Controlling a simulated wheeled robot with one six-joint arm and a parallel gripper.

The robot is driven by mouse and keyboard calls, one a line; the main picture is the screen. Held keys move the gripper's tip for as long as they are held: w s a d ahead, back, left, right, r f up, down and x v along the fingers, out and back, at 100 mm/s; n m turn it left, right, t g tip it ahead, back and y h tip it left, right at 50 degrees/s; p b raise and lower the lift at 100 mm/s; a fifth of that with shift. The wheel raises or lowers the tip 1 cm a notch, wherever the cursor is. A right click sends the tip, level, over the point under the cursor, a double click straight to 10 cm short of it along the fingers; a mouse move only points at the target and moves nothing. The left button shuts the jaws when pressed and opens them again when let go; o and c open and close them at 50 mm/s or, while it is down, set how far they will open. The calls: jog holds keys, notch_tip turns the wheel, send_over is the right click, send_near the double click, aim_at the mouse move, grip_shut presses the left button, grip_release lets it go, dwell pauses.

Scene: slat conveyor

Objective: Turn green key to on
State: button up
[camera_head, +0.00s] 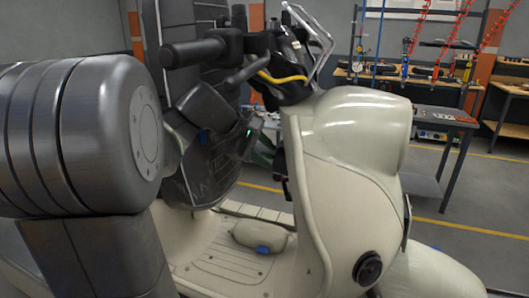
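A cream scooter (345,165) stands in front of me, with its black handlebar grip (193,52) pointing left. A small bright green spot, which may be the green key (249,133), shows behind the front shield, below the handlebar. It is too small to tell which way it is turned. My grey arm fills the left side and reaches toward that spot. My gripper (238,140) appears as dark parts close to the green spot. Its fingertips blend into the dark background, so I cannot tell whether they touch the key or are open or shut.
The scooter's floorboard (215,255) lies below my arm, with a cream rounded part bearing a blue patch (263,250) on it. A bent metal frame (310,40) rises above the handlebar. A workbench (430,115) with tools stands at the back right, beyond open grey floor.

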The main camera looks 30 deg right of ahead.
grip_shut()
jog(key=shift+f+b, duration=0.2)
jog(key=shift+b, duration=0.6)
jog(key=m+t+h+b, duration=0.1)
jog(key=h+b, duration=0.1)
jog(key=b, duration=0.4)
jog(key=shift+a+f, duration=0.1)
jog(key=shift+a, duration=0.05)
